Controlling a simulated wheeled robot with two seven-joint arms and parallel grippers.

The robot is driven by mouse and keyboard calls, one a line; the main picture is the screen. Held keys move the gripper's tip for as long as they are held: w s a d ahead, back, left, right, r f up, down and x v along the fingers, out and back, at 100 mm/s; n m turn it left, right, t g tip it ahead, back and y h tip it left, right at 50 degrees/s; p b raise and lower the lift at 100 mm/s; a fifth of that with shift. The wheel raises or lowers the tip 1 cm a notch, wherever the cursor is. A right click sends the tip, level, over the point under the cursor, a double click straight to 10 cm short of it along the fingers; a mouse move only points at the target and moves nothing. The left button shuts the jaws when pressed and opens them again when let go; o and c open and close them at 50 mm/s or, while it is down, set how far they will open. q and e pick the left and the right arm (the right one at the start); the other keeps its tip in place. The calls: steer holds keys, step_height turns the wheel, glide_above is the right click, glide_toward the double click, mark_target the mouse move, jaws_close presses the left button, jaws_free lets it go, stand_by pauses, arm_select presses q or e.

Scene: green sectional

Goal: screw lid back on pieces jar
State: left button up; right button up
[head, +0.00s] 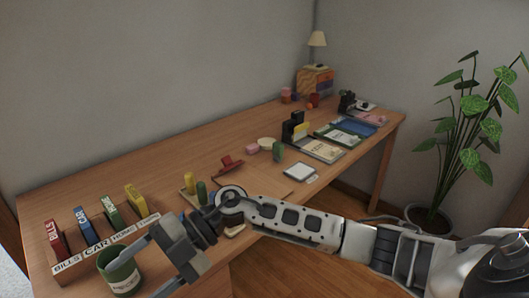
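One finger passes over the jar's rim and the other is to the right of the jar; contact is unclear. I cannot make out a lid for certain; a cream round item (266,144) lies mid-desk. My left gripper is out of view.
A labelled rack (105,250) with red, blue, green and yellow blocks stands behind the jar. A red stapler-like item (231,167), a notepad (298,172), books (317,151) and a lamp (317,42) sit farther right. A potted plant (430,219) stands on the floor.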

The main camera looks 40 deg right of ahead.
steer(key=w+d+f+h+b, duration=0.1)
steer(key=w+d+f+h, duration=0.1)
steer(key=d+h, duration=0.3)
steer(key=w+d+f+h+b, duration=0.1)
steer(key=w+d+h, duration=0.2)
steer(key=d, duration=0.4)
steer(key=w+d+r+m+h, duration=0.1)
steer(key=d+r+m+h, duration=0.1)
steer(key=d, duration=0.5)
steer(key=w+d+r+m+h, duration=0.1)
steer(key=d+r+m+h, duration=0.1)
steer(key=d+h, duration=0.3)
steer(key=d, duration=0.3)
steer(key=shift+d+r+t+b, duration=0.15)
steer(key=shift+d+t+b, duration=0.1)
steer(key=shift+t+b, duration=0.15)
